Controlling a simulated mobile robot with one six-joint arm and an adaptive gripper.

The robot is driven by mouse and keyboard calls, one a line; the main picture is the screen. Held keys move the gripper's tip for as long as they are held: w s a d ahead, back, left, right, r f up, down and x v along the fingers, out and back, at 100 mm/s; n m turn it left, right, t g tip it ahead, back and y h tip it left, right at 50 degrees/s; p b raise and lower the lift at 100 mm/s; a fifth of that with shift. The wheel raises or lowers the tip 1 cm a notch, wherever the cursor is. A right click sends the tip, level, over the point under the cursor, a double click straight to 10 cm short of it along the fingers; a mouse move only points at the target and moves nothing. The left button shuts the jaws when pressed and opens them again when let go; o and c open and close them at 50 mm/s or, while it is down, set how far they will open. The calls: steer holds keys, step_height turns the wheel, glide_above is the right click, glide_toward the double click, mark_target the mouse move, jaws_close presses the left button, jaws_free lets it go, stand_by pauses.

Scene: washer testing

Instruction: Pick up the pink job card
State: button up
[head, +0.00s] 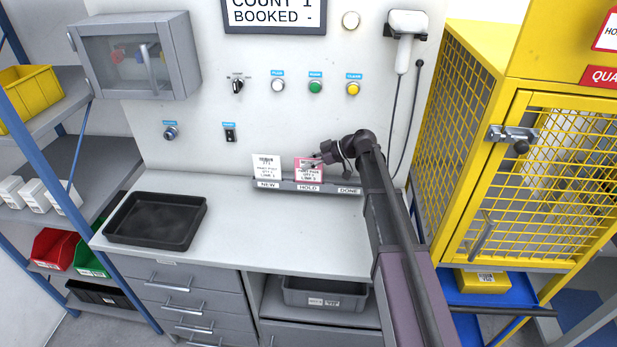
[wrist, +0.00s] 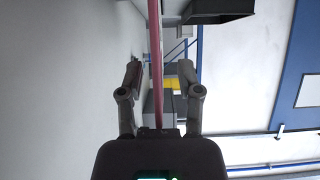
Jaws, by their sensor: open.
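The pink job card (head: 303,178) stands upright in the HOLD slot of the grey card rack (head: 325,189) on the back of the bench. My gripper (head: 318,160) is at the card's upper right and covers part of it. In the wrist view the card (wrist: 156,50) shows edge-on as a thin pink strip between the two fingers. My gripper (wrist: 160,76) is open there, with a finger on each side and visible gaps to the card. Whether the left finger touches anything is hard to tell.
A white card (head: 267,167) stands in the NEW slot, left of the pink one. The DONE slot (head: 348,190) looks empty. A black tray (head: 150,245) lies on the bench at left. The scanner (head: 405,30) and its cable hang above right, beside the yellow cage (head: 530,190).

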stand_by(0.4)
jaws_close()
steer(key=shift+r, duration=0.2)
step_height(320, 180, up, 3)
steer(key=p, duration=0.3)
steer(key=shift+f, duration=0.1)
steer(key=s+a+r+p, duration=0.1)
steer(key=s+p, duration=0.1)
steer(key=s, duration=1.4)
steer(key=shift+a+r, duration=0.3)
steer(key=shift+r, duration=0.1)
